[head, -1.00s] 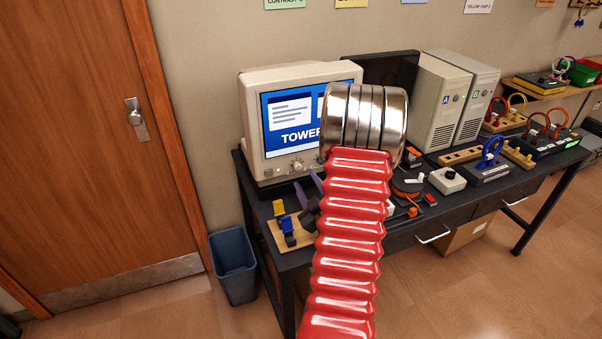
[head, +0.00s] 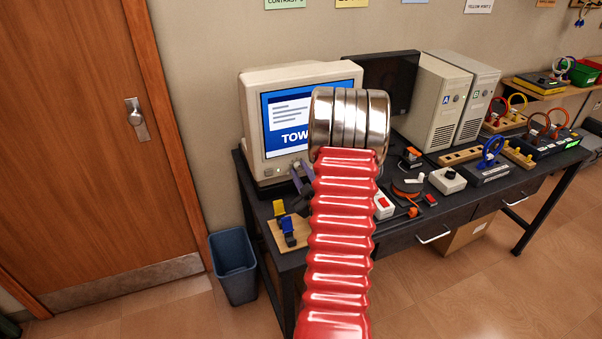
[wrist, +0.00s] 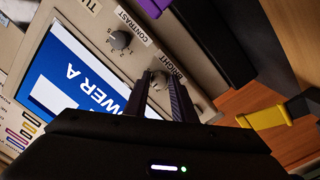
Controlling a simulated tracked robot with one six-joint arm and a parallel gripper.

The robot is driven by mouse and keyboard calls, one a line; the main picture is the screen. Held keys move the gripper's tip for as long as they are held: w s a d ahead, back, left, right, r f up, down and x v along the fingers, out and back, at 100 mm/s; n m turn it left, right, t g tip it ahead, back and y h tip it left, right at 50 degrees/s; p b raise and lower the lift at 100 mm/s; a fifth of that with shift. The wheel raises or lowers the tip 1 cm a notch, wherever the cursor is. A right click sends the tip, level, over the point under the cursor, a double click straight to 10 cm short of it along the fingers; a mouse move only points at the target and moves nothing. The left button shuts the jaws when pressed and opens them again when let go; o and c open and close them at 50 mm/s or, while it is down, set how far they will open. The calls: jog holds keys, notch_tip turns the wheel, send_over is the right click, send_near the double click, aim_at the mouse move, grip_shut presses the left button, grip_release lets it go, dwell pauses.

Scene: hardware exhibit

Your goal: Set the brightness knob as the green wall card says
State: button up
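The monitor (head: 262,125) stands on the desk with its knobs below the screen. In the wrist view, the knob labelled BRIGHT (wrist: 159,78) sits between the tips of my gripper (wrist: 160,84). The fingers are apart, one on each side of it; I cannot tell whether they touch it. The CONTRAST knob (wrist: 120,40) is farther up and left, clear of the fingers. In the head view, my gripper (head: 302,172) is at the monitor's lower front, partly behind my red arm. The green wall card (head: 285,3) is cut off at the top edge; only a CONTRAST line is partly legible.
A wooden board with yellow and blue parts (head: 288,230) lies at the desk's front left corner. A red-and-white switch (head: 383,206) and a white knob box (head: 447,180) are to the right. Computer towers (head: 440,100) stand behind. A blue bin (head: 233,265) is on the floor.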

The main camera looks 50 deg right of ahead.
grip_shut()
jog(key=shift+m, duration=0.4)
jog(key=m, duration=0.5)
jog(key=shift+a, duration=0.1)
jog(key=m, duration=0.4)
jog(key=shift+m+y, duration=0.4)
jog(key=m, duration=0.4)
jog(key=shift+m, duration=0.4)
jog(key=shift+o, duration=2.2)
grip_release()
jog(key=shift+s, duration=0.1)
